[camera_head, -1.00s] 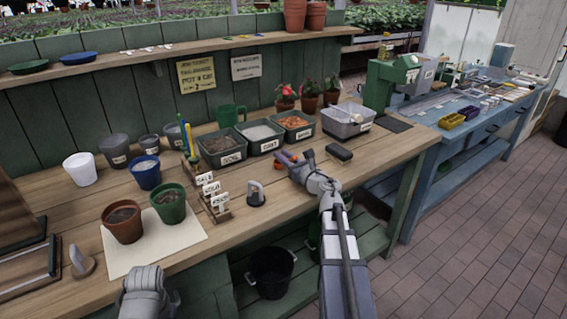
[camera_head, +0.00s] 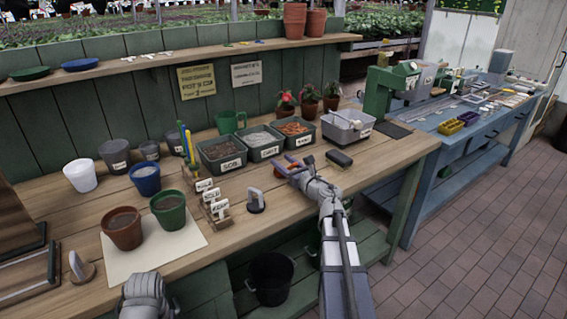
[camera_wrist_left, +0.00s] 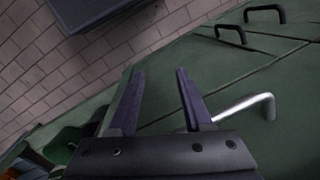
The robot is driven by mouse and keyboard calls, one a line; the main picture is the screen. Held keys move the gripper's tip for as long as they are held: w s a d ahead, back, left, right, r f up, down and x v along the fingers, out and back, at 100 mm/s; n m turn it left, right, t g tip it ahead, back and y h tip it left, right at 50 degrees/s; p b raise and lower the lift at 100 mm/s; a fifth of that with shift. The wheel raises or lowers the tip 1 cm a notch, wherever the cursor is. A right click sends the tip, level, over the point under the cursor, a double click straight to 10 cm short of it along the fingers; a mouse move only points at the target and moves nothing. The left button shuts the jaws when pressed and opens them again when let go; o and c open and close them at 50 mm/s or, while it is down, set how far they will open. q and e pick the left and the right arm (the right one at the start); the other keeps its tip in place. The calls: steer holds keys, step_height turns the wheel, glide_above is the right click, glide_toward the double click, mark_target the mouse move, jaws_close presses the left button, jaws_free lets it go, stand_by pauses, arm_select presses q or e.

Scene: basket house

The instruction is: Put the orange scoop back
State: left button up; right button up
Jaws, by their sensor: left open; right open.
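A small orange piece, likely the orange scoop (camera_head: 309,160), shows on the wooden bench just beyond my right gripper (camera_head: 285,164). It is partly hidden by that gripper, so its full shape and any contact are unclear. My right gripper is open, its purple fingers pointing left and back, low over the bench in front of the bins. My left gripper (camera_wrist_left: 160,100) is open and empty in the left wrist view, near green panels with handles. In the head view only my left wrist shows, at the bottom edge.
Dark labelled bins stand at the bench's middle: a brown-filled bin (camera_head: 202,159), a grey-filled bin (camera_head: 247,151) and an orange-brown-filled bin (camera_head: 279,142). A grey tub (camera_head: 339,134) and a black block (camera_head: 339,158) lie right.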

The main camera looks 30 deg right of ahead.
steer(key=s, duration=0.8)
steer(key=s+d, duration=0.1)
steer(key=s, duration=0.3)
